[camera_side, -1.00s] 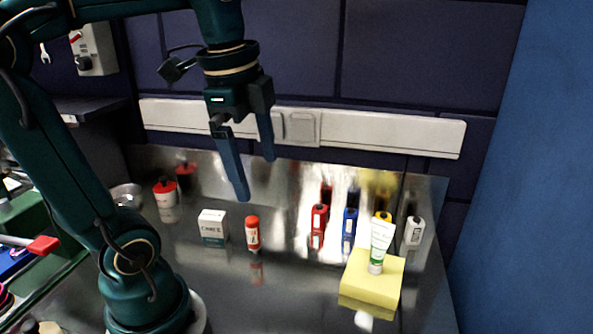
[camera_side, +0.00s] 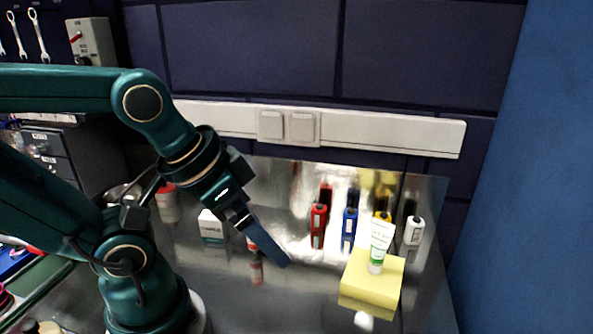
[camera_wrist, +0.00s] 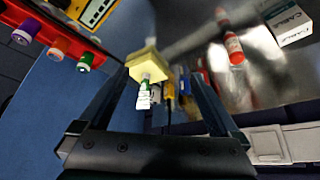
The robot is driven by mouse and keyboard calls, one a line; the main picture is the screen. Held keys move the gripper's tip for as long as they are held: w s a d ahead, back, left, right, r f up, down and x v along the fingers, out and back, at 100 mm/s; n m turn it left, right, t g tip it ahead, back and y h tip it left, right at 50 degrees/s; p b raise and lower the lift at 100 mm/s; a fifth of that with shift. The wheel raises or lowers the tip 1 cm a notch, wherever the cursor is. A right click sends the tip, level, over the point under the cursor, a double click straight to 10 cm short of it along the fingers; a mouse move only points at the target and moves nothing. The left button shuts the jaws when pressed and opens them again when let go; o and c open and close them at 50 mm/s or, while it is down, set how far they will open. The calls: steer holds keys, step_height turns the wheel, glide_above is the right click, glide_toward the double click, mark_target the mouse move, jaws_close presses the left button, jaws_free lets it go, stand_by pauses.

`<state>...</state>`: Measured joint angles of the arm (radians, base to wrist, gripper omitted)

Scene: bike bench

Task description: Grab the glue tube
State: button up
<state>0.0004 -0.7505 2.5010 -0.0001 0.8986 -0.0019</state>
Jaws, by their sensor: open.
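The glue tube (camera_side: 379,248) is white with green print and a green cap. It stands upright, cap down, on a yellow block (camera_side: 371,279) at the right of the bench. In the wrist view the tube (camera_wrist: 144,93) and block (camera_wrist: 150,66) show between my fingers, still some way off. My gripper (camera_side: 268,245) is left of the tube, tilted down to the right, and apart from it. In the wrist view my gripper (camera_wrist: 160,90) is open and empty. In the side view its fingers overlap, and it partly hides the red-and-white bottle (camera_side: 254,243).
Red (camera_side: 318,226), blue (camera_side: 350,230), yellow (camera_side: 382,216) and white (camera_side: 414,231) bottles stand behind the block. A small white box (camera_side: 212,228) is on the left. A wall trunking (camera_side: 390,136) runs behind. The metal bench between bottle and block is clear.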

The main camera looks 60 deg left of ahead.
steer(key=c, duration=0.3)
steer(key=shift+c, duration=0.2)
steer(key=s+a+f+m+g+y, duration=0.1)
steer(key=a+f+m+g+y, duration=0.35)
steer(key=a+m+y, duration=0.45)
steer(key=w+f+m+y, duration=0.1)
steer(key=m, duration=0.2)
steer(key=w+a+f+m+y, duration=0.1)
steer(key=w+f+m+y, duration=0.1)
steer(key=m, duration=0.2)
steer(key=w+f+m+t+y, duration=0.1)
steer(key=w+m, duration=0.1)
steer(key=m, duration=0.1)
steer(key=shift+a+f+m, duration=0.25)
steer(key=shift+a+m, duration=0.05)
steer(key=shift+m, duration=0.1)
steer(key=shift+x, duration=2.5)
